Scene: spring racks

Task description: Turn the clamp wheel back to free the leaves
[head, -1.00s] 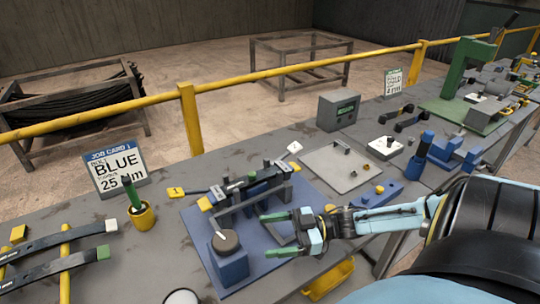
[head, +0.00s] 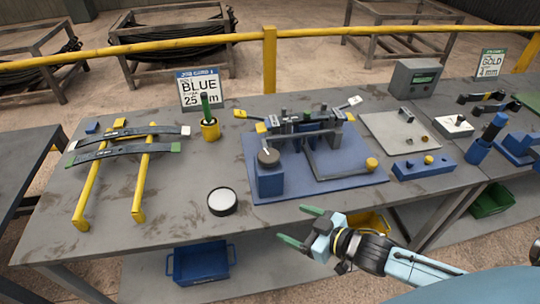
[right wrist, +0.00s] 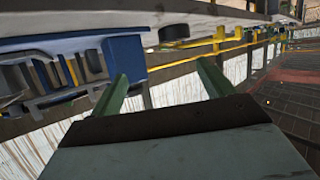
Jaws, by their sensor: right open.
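A round dark wheel (head: 268,157) with a pale mark sits on top of a blue block (head: 270,180) at the front left of the blue baseplate (head: 300,190). Behind it, a grey clamp fixture (head: 305,128) stands on the plate; dark pieces show between its uprights, too small to tell apart. A grey bent bar (head: 345,174) ends at a yellow knob (head: 371,164). My right gripper (head: 305,228) is open and empty, in front of the plate near the bench's front edge, apart from the wheel. Its green fingers show in the right wrist view (right wrist: 165,85). My left gripper is out of view.
Curved leaves (head: 125,148) lie across yellow rails (head: 140,185) at left. A green-handled tool stands in a yellow cup (head: 210,129) by the BLUE card (head: 200,92). A round white-topped pot (head: 222,201) sits front centre. A yellow bin (head: 368,222) is below the bench edge.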

